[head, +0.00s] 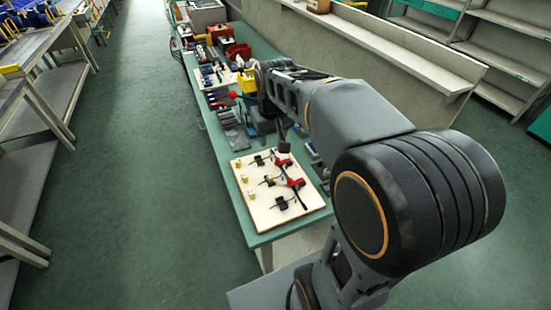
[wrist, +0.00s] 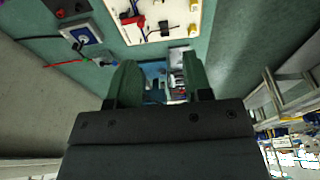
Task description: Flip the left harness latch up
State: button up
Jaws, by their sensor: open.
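A pale harness board (head: 262,220) lies on the green bench. It carries several black connectors (head: 281,203) with thin cables, red latch parts (head: 295,183) and small yellow blocks (head: 245,180). Which latch is the left one, and whether it is up or down, I cannot tell. My gripper (head: 283,145) hangs above the far edge of the board, partly hidden by my arm. In the wrist view my gripper (wrist: 160,80) has its two green fingers apart with nothing between them. The board (wrist: 188,25) is cut off at the top there, with a red part (wrist: 138,20) and a black connector (wrist: 167,28).
Beyond the board the bench holds tools, a yellow container (head: 246,82) and red bins (head: 238,51). A long light ledge (head: 380,45) runs along the bench's right side. The green floor (head: 150,150) on the left is clear.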

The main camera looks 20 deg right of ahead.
jog(key=g+b, duration=0.2)
jog(key=b, duration=0.1)
send_near(278, 159)
notch_tip(278, 159, down, 9)
jog(key=shift+w+r, duration=0.1)
jog(key=shift+w, duration=0.1)
jog(key=shift+d, duration=0.1)
grip_shut()
dwell(0.3)
